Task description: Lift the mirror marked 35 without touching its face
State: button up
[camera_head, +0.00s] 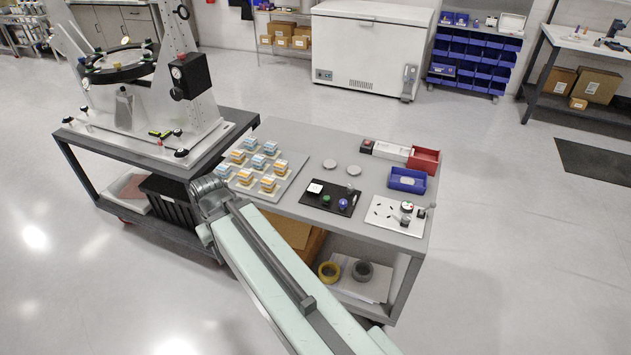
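I cannot read a 35 on anything, so I cannot tell which piece is the mirror with that mark. Two pale round discs lie on the grey table, a left disc (330,163) and a right disc (353,170). A pale piece (407,181) lies in a small blue bin (420,187). A large fixture with a dark ring (118,73) stands on the left cart. My arm reaches up from the lower right and ends in a grey joint near the table's left edge. My gripper's fingers do not show.
A pale tray (243,189) holds several blue and orange blocks. A black mat (325,204) and a white plate (380,212) carry small parts. A red box (424,160) sits at the back right. Bare tabletop (290,160) lies between the tray and discs. A chest freezer (370,48) stands behind.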

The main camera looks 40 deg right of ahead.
aim_at(329, 164)
jog(key=z, duration=0.25)
jog(key=i, duration=0.75)
jog(key=u, duration=0.25)
jog(key=k, duration=0.75)
jog(key=z, duration=0.15)
jog(key=i, duration=0.95)
jog(key=u, duration=0.05)
